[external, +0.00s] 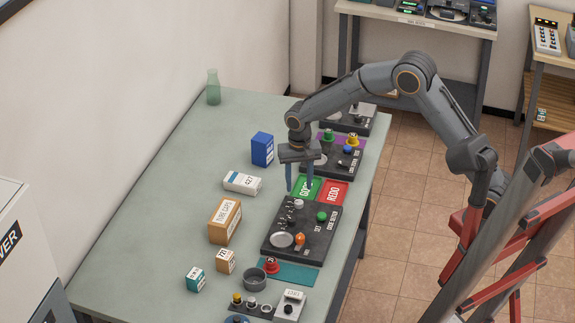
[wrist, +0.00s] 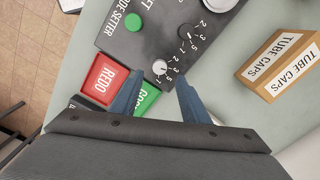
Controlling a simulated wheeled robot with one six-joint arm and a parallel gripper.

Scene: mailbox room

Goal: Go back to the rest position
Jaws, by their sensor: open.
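My gripper (external: 304,186) points down above the table, over the green GOOD card and the near panel's edge in the external view. In the wrist view my gripper (wrist: 158,97) shows two blue fingers spread apart with nothing between them. The green card (wrist: 146,98) is partly hidden behind a finger. The red REDO card (external: 334,191) lies beside it, and it also shows in the wrist view (wrist: 106,78). The arm reaches in from the right, bent at the elbow.
The black code setter panel (external: 270,250) has knobs and buttons just below the gripper. Another panel (external: 330,163) sits behind. A Tube Caps box (external: 225,220), a white box (external: 242,182), a blue box (external: 262,149) and a glass bottle (external: 213,87) stand left. The table's left part is clear.

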